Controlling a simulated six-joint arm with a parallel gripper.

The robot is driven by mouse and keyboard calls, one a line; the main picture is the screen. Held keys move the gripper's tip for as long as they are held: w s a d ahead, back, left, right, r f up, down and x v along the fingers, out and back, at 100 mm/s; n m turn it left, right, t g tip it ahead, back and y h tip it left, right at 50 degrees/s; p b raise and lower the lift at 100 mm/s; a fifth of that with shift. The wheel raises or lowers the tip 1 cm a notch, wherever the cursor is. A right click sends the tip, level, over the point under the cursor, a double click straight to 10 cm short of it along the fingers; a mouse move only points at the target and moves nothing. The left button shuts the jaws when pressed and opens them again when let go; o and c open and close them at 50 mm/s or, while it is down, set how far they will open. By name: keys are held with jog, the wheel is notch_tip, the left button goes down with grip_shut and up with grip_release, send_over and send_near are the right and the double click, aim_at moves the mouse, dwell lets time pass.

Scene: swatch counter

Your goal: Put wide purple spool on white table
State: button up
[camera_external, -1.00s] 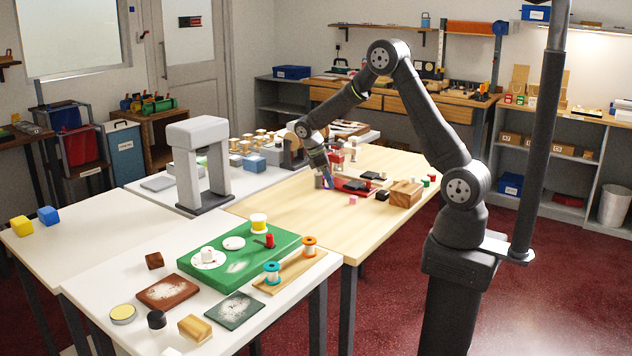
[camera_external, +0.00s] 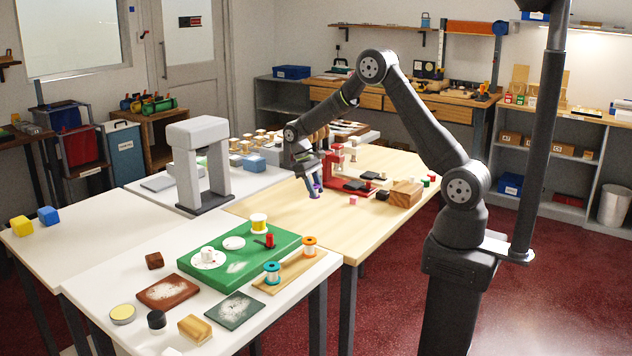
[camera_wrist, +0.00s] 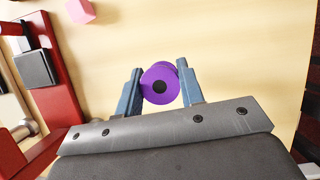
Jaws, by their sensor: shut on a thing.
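The wide purple spool (camera_wrist: 160,84) is between the two blue fingers of my gripper (camera_wrist: 160,92) in the wrist view, with its round end and dark centre hole facing the camera. In the external view the purple spool (camera_external: 316,190) shows small at the tip of my gripper (camera_external: 314,188), over the wooden table (camera_external: 270,207). My gripper is shut on it. The spool looks held above the wood, though the exact gap is hard to tell. The white table (camera_external: 110,262) stands at the front left, beside the wooden table.
On the white table are a green board (camera_external: 205,272) with spools, a brown tray (camera_external: 168,291), a dark green slab (camera_external: 235,310) and blocks. A grey arch (camera_external: 183,165) stands behind. A red stand (camera_external: 338,172) and wood block (camera_external: 405,193) are near my gripper.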

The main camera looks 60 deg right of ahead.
jog(key=s+d+r+n+t+h, duration=0.2)
jog(key=s+d+r+n, duration=0.2)
jog(key=s+d+n, duration=0.45)
jog(key=s+d+r+n+t+h, duration=0.15)
jog(key=s+d+r+n, duration=0.35)
jog(key=d, duration=0.7)
send_over(348, 197)
jog(key=shift+g+h, duration=0.25)
notch_tip(348, 197, down, 8)
jog(key=shift+f, duration=2.1)
jog(key=shift+f, duration=0.15)
jog(key=o, duration=1)
jog(key=shift+o, duration=0.2)
jog(key=shift+o, duration=0.4)
jog(key=v, duration=1.2)
